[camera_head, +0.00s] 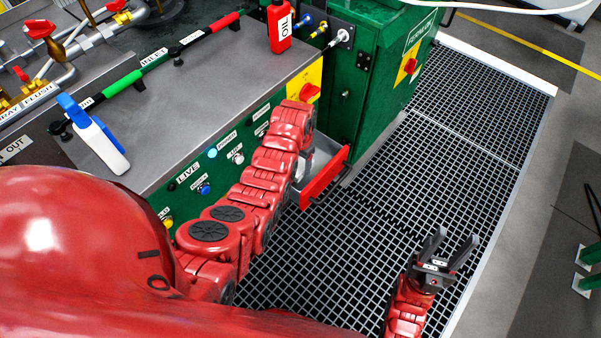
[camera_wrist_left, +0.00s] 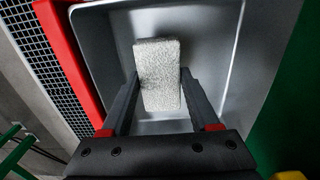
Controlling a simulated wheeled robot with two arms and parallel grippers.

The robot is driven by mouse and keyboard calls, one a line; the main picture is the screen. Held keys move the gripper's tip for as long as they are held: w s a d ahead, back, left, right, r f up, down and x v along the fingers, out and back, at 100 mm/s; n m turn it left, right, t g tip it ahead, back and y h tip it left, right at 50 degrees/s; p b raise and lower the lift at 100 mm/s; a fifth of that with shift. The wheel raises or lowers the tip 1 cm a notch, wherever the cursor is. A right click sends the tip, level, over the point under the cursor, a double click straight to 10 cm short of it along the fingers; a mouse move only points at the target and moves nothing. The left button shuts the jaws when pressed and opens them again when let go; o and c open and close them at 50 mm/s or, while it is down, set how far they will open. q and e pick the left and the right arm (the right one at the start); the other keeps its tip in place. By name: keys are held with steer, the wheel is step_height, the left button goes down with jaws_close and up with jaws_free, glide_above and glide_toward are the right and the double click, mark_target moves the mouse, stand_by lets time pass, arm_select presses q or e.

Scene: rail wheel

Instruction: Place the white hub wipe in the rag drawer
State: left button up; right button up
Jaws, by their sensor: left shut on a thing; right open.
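The white hub wipe (camera_wrist_left: 158,75) is a pale, textured block in the left wrist view. My left gripper (camera_wrist_left: 158,90) is shut on it, with one black finger on each side. The wipe is over or inside the grey tray of the open drawer (camera_wrist_left: 100,50); its height above the floor of the tray is hard to tell. In the head view the drawer's red front (camera_head: 325,180) sticks out from the green bench, and my left arm hides the gripper, the wipe and much of the drawer. My right gripper (camera_head: 444,250) is open and empty above the floor grating.
A white and blue spray bottle (camera_head: 100,145) and a red oil bottle (camera_head: 279,27) stand on the steel bench top (camera_head: 200,95). A green cabinet (camera_head: 385,70) stands beyond the drawer. The floor grating (camera_head: 450,140) on the right is clear.

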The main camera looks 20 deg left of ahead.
mark_target(301, 172)
arm_select(q)
steer(key=shift+f+b, duration=0.35)
steer(key=shift+f, duration=1.85)
steer(key=o, duration=1.2)
step_height(301, 172, up, 11)
steer(key=shift+f+p, duration=0.1)
steer(key=shift+p, duration=0.45)
steer(key=shift+r, duration=0.65)
steer(key=shift+s+d+f, duration=0.1)
